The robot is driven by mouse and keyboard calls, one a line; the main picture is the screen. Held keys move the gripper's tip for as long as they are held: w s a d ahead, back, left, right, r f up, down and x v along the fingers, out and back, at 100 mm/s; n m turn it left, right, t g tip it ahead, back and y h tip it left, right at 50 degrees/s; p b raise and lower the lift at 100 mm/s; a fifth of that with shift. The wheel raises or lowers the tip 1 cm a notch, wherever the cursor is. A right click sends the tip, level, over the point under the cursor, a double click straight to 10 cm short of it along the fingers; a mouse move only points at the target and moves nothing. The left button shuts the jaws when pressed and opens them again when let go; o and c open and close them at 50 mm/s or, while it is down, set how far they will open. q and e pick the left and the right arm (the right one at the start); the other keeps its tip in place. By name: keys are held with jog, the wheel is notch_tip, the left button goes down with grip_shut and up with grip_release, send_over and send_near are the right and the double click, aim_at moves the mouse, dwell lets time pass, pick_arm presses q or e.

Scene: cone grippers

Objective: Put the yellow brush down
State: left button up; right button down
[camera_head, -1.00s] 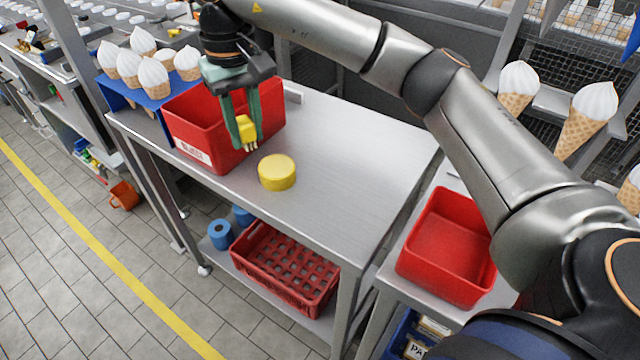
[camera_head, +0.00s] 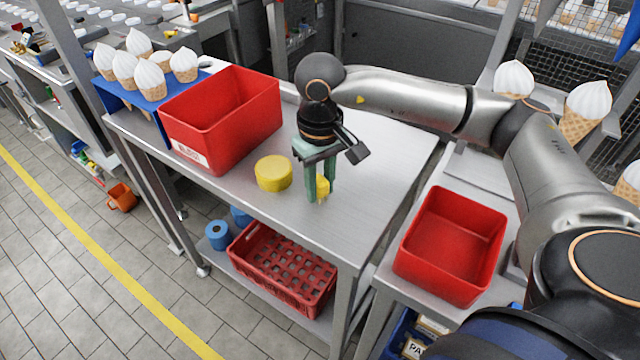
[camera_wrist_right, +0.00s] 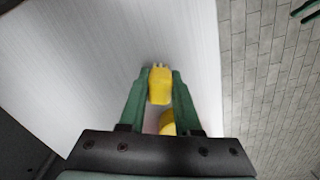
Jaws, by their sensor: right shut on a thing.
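The yellow brush (camera_head: 322,188) is between the green fingers of my right gripper (camera_head: 320,190), low over the steel table (camera_head: 375,165), to the right of a yellow round tub. In the right wrist view the brush (camera_wrist_right: 160,86) sits between the fingertips of the gripper (camera_wrist_right: 160,88), its pale bristles pointing away over the bare tabletop. I cannot tell whether the bristles touch the table. My right gripper is shut on the brush. My left gripper is not in view.
The yellow tub (camera_head: 273,173) stands left of the gripper. A red bin (camera_head: 205,135) is behind it, next to ice-cream cones in a blue holder (camera_head: 150,98). Another red bin (camera_head: 450,245) stands on the right-hand table. The tabletop right of the gripper is clear.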

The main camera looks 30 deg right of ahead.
aim_at(320, 180)
jog(key=shift+f, duration=0.2)
jog(key=shift+f, duration=0.1)
jog(key=c, duration=0.6)
grip_release()
jog(key=shift+r, duration=0.3)
notch_tip(320, 180, up, 12)
jog(key=shift+f, duration=0.2)
